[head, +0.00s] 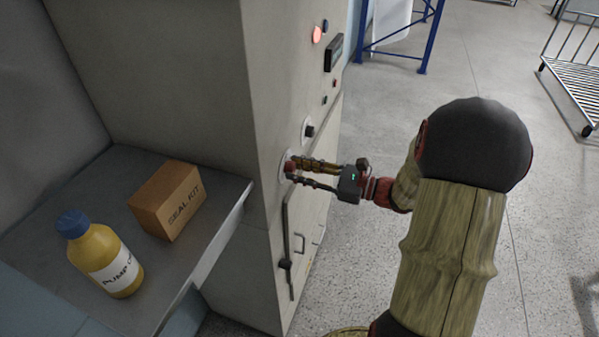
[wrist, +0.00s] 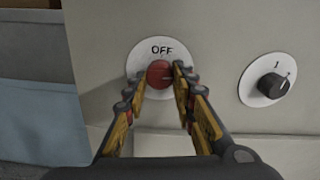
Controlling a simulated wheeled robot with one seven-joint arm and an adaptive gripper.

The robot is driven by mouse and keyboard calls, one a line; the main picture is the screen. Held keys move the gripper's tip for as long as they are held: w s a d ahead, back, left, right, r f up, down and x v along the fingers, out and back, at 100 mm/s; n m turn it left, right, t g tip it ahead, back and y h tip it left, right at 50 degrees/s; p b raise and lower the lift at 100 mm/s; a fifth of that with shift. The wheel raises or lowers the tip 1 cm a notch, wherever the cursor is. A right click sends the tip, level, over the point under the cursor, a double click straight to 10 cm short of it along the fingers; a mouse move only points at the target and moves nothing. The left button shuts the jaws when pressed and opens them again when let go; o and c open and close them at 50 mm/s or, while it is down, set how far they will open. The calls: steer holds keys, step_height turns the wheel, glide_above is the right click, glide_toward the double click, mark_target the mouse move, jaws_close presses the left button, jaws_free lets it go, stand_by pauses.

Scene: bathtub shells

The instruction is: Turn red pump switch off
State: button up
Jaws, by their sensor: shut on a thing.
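The red pump switch is a round red knob (wrist: 159,74) on a white disc plate marked "OFF" at its top, on the grey cabinet front. My gripper (wrist: 160,78) has its two fingers on either side of the red knob and is shut on it. In the head view my gripper (head: 291,170) reaches the cabinet face from the right, and its fingertips cover most of the knob. The white plate (head: 286,158) shows partly behind them. The exact pointer direction of the knob is hard to tell.
A black knob (wrist: 272,87) on its own white plate sits right of the red one. The cabinet (head: 265,60) also carries a lit red lamp (head: 317,34) and a lever handle (head: 286,262). A seal kit box (head: 168,200) and yellow bottle (head: 104,258) stand on the shelf.

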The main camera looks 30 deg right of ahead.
steer(key=n+b, duration=0.2)
steer(key=n, duration=0.2)
steer(key=shift+f+b, duration=0.1)
steer(key=shift+b, duration=0.3)
steer(key=n+b, duration=0.4)
steer(key=n, duration=0.1)
steer(key=n+b, duration=0.4)
steer(key=b, duration=0.1)
steer(key=shift+w+d, duration=0.1)
steer(key=n+b, duration=0.3)
steer(key=b, duration=0.1)
steer(key=shift+r+n, duration=0.25)
steer(key=shift+n, duration=0.05)
steer(key=o, duration=1.2)
steer(key=shift+c, duration=0.2)
steer(key=shift+d, duration=0.1)
